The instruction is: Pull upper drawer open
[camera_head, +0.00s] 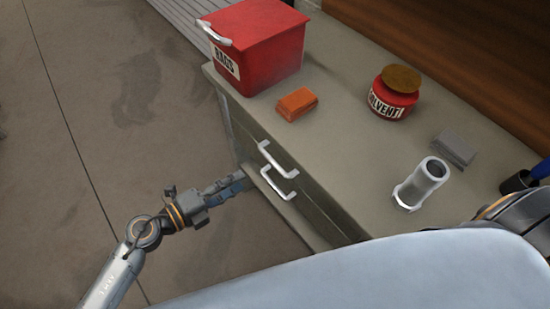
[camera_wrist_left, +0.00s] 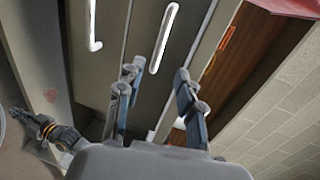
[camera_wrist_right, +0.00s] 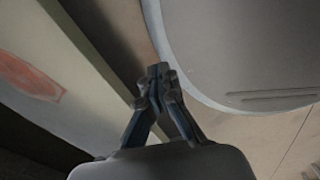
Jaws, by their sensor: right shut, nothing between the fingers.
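The grey cabinet (camera_head: 335,140) has two silver bar handles on its front. The upper drawer handle (camera_head: 277,160) is just below the countertop, and the lower handle (camera_head: 279,186) is beneath it. The upper drawer (camera_head: 310,187) looks closed. My left gripper (camera_head: 238,182) is in front of the drawers, apart from the handles. In the left wrist view the left gripper (camera_wrist_left: 157,76) has its fingers spread and empty, with the upper handle (camera_wrist_left: 164,38) ahead between them and the lower handle (camera_wrist_left: 93,25) to the left. My right gripper (camera_wrist_right: 158,74) is shut and empty, away from the drawers.
On the countertop are a red rags bin (camera_head: 262,45), an orange block (camera_head: 297,103), a red solvent can (camera_head: 392,95), a grey block (camera_head: 455,148) and a metal cylinder (camera_head: 421,184). The floor (camera_head: 110,120) left of the cabinet is clear.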

